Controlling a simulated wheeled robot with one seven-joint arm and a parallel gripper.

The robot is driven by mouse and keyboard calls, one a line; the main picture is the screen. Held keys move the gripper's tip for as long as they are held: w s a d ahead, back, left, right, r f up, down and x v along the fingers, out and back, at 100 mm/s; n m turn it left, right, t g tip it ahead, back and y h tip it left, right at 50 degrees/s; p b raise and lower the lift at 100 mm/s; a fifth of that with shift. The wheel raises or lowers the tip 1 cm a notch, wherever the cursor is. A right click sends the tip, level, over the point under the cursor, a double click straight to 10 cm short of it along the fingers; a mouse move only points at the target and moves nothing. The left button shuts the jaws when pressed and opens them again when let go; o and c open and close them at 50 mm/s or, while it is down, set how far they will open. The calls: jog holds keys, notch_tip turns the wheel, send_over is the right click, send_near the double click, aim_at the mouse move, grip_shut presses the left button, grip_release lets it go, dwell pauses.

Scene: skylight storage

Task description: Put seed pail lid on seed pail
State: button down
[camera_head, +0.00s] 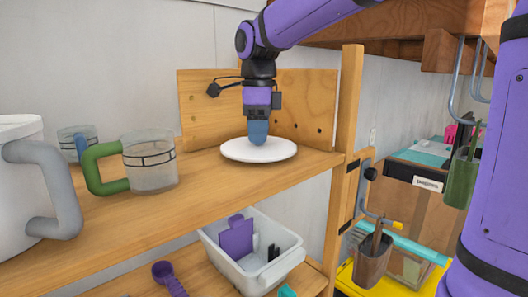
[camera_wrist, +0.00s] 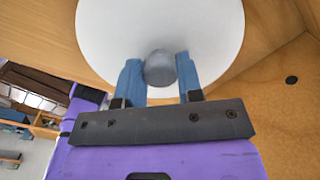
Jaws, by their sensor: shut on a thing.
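The seed pail lid (camera_head: 237,150) is a round white disc at the right end of the upper wooden shelf, in front of the back board. My gripper (camera_head: 258,135) reaches down from above to its middle. In the wrist view the lid (camera_wrist: 205,25) has a grey knob (camera_wrist: 160,68) between the two blue fingers of my gripper (camera_wrist: 158,75), which is shut on it. I cannot tell whether the lid touches the shelf. A large white pail with a grey handle (camera_head: 18,180), likely the seed pail, stands at the left edge, partly cut off.
A clear measuring cup with a green handle (camera_head: 150,165) stands between the lid and the pail, with another clear cup (camera_head: 75,138) behind it. A wooden post (camera_head: 347,110) borders the shelf on the right. A white bin (camera_head: 240,270) sits on the lower shelf.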

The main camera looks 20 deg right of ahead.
jog(key=shift+r, duration=0.1)
dwell(0.3)
jog(key=shift+r, duration=1.7)
